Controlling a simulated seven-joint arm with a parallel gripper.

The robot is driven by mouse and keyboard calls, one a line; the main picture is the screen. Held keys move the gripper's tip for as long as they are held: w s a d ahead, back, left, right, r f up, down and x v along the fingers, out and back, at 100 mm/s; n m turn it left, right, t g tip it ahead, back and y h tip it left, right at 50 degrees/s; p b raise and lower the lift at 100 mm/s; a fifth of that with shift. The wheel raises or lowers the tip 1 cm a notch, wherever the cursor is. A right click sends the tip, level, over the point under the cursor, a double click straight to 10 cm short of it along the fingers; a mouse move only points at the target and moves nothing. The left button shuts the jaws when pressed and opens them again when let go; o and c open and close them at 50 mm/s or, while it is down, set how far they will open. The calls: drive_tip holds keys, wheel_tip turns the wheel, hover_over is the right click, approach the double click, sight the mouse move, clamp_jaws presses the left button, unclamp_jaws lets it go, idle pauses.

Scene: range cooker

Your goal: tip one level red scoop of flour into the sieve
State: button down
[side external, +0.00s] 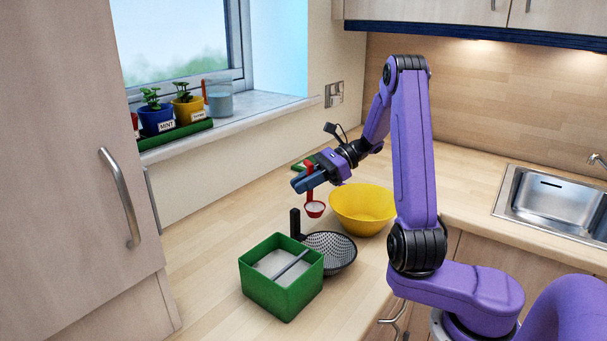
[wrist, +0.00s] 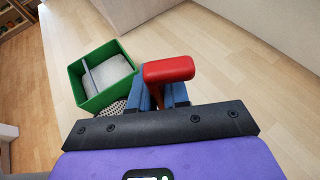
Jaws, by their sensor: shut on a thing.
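My gripper (side external: 310,180) is shut on the handle of the red scoop (side external: 314,210). The scoop hangs below the fingers with its bowl low, above the worktop, and something white shows in the bowl. In the wrist view the top of the red handle (wrist: 169,69) sticks up between the blue fingers (wrist: 165,95); the bowl is hidden there. The sieve (side external: 330,254), a dark mesh bowl with a black handle, sits on the worktop nearer the camera than the scoop. The green box of flour (side external: 283,297) stands beside the sieve, with a grey bar lying across it.
A yellow bowl (side external: 362,208) stands just right of the scoop and behind the sieve. The sink (side external: 555,205) is at the right. Worktop left of the green box is clear.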

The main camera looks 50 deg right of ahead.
drive_tip(key=s+a+n, duration=0.1)
drive_tip(key=s, duration=0.1)
drive_tip(key=s+a+f+n+t, duration=0.2)
drive_tip(key=s, duration=0.1)
drive_tip(key=shift+s+a+h, duration=0.15)
drive_tip(key=shift+s+h, duration=0.15)
drive_tip(key=shift+h, duration=0.1)
idle(0.4)
drive_tip(key=shift+s, duration=0.1)
drive_tip(key=shift+s+a+n+t, duration=0.35)
drive_tip(key=shift+s+n+t, duration=0.15)
drive_tip(key=shift+n, duration=0.4)
drive_tip(key=shift+s+h, duration=0.1)
drive_tip(key=shift+h, duration=0.2)
drive_tip(key=shift+s+a+f+n+t, duration=0.15)
drive_tip(key=shift+s+a+n+t, duration=0.25)
drive_tip(key=shift+s+n+t, duration=0.3)
drive_tip(key=shift+w, duration=0.1)
drive_tip(key=shift+s+a+f+n+t, duration=0.1)
drive_tip(key=shift+s+a+n+t, duration=0.2)
drive_tip(key=shift+n, duration=0.25)
drive_tip(key=shift+s+a+f+n+t, duration=0.1)
drive_tip(key=shift+s+a+n, duration=0.05)
drive_tip(key=shift+s+n, duration=0.35)
